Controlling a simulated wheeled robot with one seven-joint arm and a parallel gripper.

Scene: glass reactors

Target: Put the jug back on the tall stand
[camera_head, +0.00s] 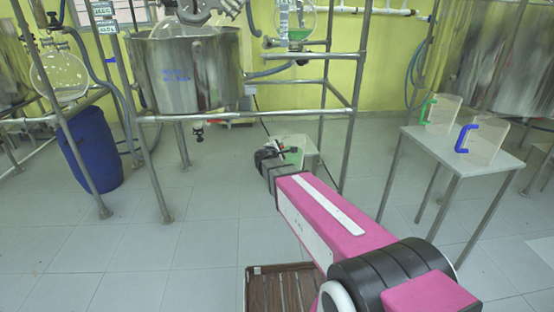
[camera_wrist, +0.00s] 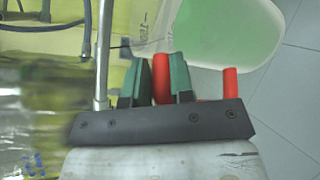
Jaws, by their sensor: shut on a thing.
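My gripper (camera_head: 280,153) is in the middle of the head view. In the wrist view its two green finger pads (camera_wrist: 162,84) are closed on the red handle (camera_wrist: 230,83) of a jug. The jug (camera_wrist: 240,28) is pale and translucent, beyond the fingers at the upper right; its far end is cut off by the frame. A white table-like stand (camera_head: 432,146) on the right bears two clear jugs, one with a green handle (camera_head: 427,110) and one with a blue handle (camera_head: 465,138).
A blue drum (camera_head: 92,150) stands left. The floor between my arm and the white stand is clear.

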